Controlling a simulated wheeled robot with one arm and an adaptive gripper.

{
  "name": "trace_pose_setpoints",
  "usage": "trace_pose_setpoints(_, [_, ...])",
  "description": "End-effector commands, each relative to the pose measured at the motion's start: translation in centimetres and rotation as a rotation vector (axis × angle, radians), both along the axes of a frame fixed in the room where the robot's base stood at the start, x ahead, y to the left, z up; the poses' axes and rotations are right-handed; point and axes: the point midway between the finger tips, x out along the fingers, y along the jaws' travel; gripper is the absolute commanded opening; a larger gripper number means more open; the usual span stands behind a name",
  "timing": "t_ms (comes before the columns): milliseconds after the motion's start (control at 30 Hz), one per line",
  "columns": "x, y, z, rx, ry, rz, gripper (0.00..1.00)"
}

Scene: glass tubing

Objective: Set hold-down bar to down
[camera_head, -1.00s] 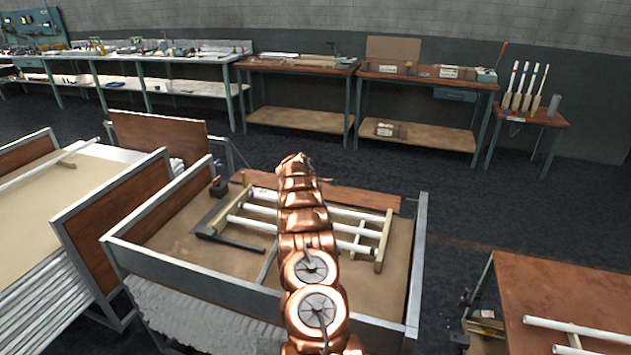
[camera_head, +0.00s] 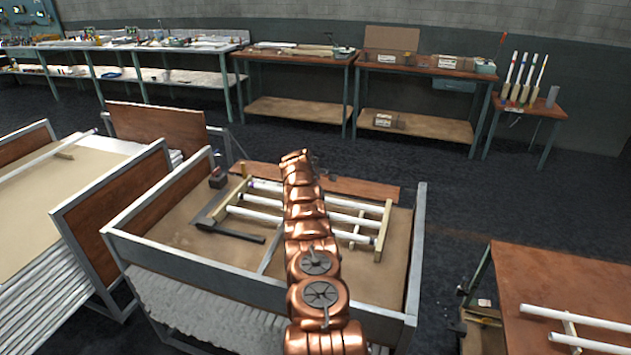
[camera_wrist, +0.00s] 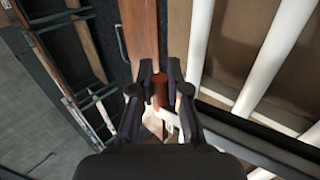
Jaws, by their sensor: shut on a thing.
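A dark bar (camera_wrist: 262,142) also crosses the lower right of the wrist view, beside the tubes (camera_wrist: 270,60). My gripper (camera_wrist: 160,90) has its dark fingers around a reddish-brown cylindrical handle (camera_wrist: 160,92) near the dark bar's end. The fingers hide how handle and bar join. In the head view my copper-coloured arm covers part of the rack, and the fingers cannot be made out.
The rack sits in a metal-framed bench (camera_head: 190,264) with a brown board (camera_head: 365,188) along its back. Another bench with a tube is at left. A brown table (camera_head: 560,275) with tubes is at lower right. Worktables stand along the far wall.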

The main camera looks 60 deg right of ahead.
Motion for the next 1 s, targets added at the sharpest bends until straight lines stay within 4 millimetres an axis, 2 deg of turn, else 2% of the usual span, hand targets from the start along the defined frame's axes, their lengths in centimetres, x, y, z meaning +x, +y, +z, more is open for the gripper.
trace_pose_setpoints(33, [0.25,0.66,-0.99,0.020,0.008,0.004,0.00])
trace_pose_setpoints(400, [0.30,0.64,-0.79,0.016,0.007,0.004,0.00])
trace_pose_setpoints(433, [0.30,0.64,-0.80,0.017,0.007,0.004,0.16])
trace_pose_setpoints(667, [0.10,0.21,-0.47,0.009,0.001,0.001,0.40])
trace_pose_setpoints(1000, [-0.08,-0.02,-0.28,0.005,0.001,-0.001,0.41])
